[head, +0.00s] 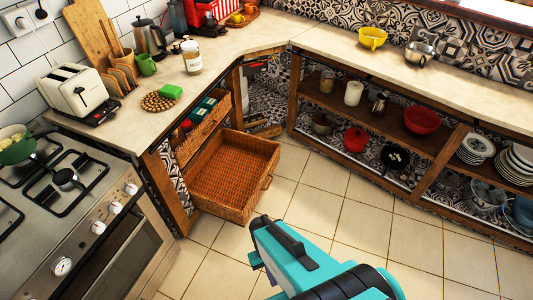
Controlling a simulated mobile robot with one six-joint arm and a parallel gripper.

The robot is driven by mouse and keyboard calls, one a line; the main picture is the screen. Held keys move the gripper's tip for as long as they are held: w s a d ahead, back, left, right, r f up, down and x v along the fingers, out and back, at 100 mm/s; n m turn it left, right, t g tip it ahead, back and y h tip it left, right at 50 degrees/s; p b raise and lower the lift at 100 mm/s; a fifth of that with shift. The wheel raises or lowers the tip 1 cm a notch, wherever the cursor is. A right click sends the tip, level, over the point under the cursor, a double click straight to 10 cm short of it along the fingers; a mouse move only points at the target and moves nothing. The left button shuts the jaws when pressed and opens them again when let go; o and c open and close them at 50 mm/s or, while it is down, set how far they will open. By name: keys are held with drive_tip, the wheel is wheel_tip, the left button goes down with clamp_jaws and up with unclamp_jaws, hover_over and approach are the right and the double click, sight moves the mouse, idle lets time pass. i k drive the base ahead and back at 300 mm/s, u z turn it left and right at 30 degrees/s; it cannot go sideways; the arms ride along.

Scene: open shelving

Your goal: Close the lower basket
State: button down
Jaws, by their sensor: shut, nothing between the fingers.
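The lower basket (232,176) is a brown wicker drawer, pulled well out from the wooden corner cabinet just above the tiled floor. It looks empty, and a small handle shows on its front side at the right. The upper basket (203,128) sits above it inside the cabinet with several items in it. My gripper (256,262) is at the lower middle, on the turquoise arm, in front of and below the basket and apart from it. Its fingers are small and partly hidden by the arm; it is shut and holds nothing.
The stove (70,215) stands close at the left. Open shelving (440,150) with bowls, pots and plates runs along the right. The tiled floor (345,215) between the basket and the shelving is clear. The countertop (215,60) above holds a toaster (75,92) and jars.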

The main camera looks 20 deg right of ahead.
sight(228, 181)
drive_tip(key=u, duration=0.45)
drive_tip(key=i, duration=1.35)
